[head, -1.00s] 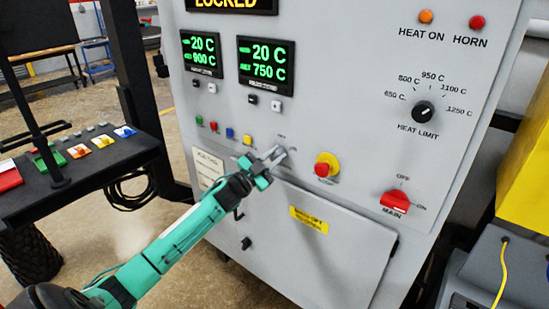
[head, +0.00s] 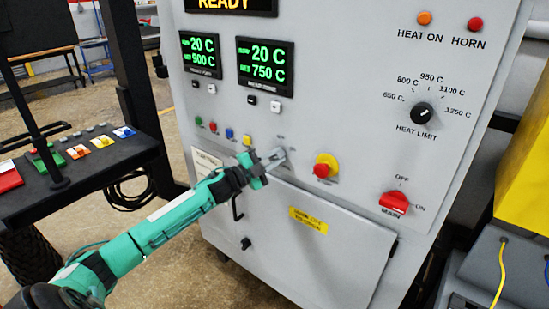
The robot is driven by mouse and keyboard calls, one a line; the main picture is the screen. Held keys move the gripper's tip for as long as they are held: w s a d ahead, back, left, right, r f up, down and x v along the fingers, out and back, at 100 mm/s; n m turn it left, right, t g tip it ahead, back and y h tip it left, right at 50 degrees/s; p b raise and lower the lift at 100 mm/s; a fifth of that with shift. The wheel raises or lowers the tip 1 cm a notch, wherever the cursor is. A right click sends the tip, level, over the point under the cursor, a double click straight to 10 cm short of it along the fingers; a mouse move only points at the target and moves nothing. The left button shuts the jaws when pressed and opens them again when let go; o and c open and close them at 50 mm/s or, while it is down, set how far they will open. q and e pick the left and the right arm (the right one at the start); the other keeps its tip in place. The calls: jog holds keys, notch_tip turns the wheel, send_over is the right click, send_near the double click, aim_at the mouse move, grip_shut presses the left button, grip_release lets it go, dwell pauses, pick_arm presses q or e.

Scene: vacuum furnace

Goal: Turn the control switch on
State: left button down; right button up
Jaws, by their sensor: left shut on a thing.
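The grey furnace control panel (head: 340,100) fills the middle of the head view. My left gripper (head: 275,160) is at the panel, between the yellow button and the red stop button. It is shut on the control switch (head: 280,152), which is mostly hidden by the fingers. The display (head: 232,5) at the top of the panel reads READY. My right gripper is not in view.
A red mushroom button on a yellow base (head: 325,165) is just right of my gripper. The red MAIN switch (head: 394,203) and the black HEAT LIMIT knob (head: 422,114) are farther right. A black bench (head: 80,180) stands at left.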

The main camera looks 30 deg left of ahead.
pick_arm(q)
jog(key=c, duration=1.3)
grip_release()
jog(key=shift+s+a+f, duration=0.15)
jog(key=shift+s+f, duration=0.05)
jog(key=shift+s, duration=0.1)
jog(key=shift+b+v, duration=2.2)
jog(key=shift+v, duration=4.35)
jog(key=shift+r, duration=0.1)
